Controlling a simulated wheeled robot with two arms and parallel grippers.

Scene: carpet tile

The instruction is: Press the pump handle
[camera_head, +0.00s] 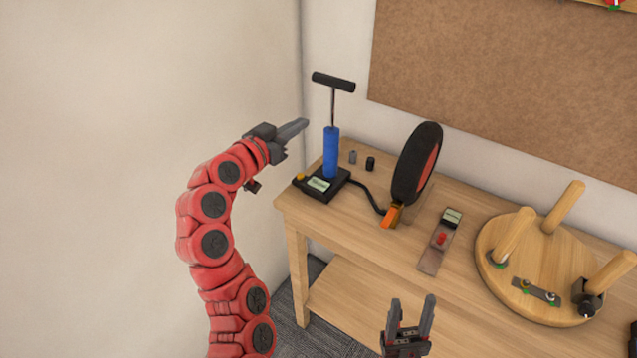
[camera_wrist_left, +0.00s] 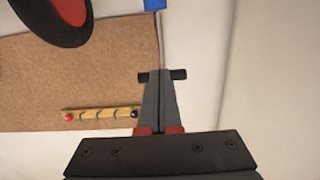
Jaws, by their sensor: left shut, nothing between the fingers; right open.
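The pump stands upright on the left end of the wooden table. It has a blue cylinder (camera_head: 331,152), a thin rod and a black T-shaped handle (camera_head: 333,82), which is raised well above the cylinder. The handle also shows in the left wrist view (camera_wrist_left: 178,74), partly hidden behind my fingertips. My left gripper (camera_head: 304,123) is shut and empty, left of the rod and lower than the handle in the head view. It also shows in the left wrist view (camera_wrist_left: 160,75); contact cannot be told. My right gripper (camera_head: 410,302) is open and empty in front of the table.
A hose runs from the pump's black base (camera_head: 322,184) toward a black-and-red wheel (camera_head: 417,165). Two small caps (camera_head: 370,163) stand beside the pump. A small board with a red button (camera_head: 441,238) and an upturned stool (camera_head: 530,262) lie further right. Walls stand behind and left.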

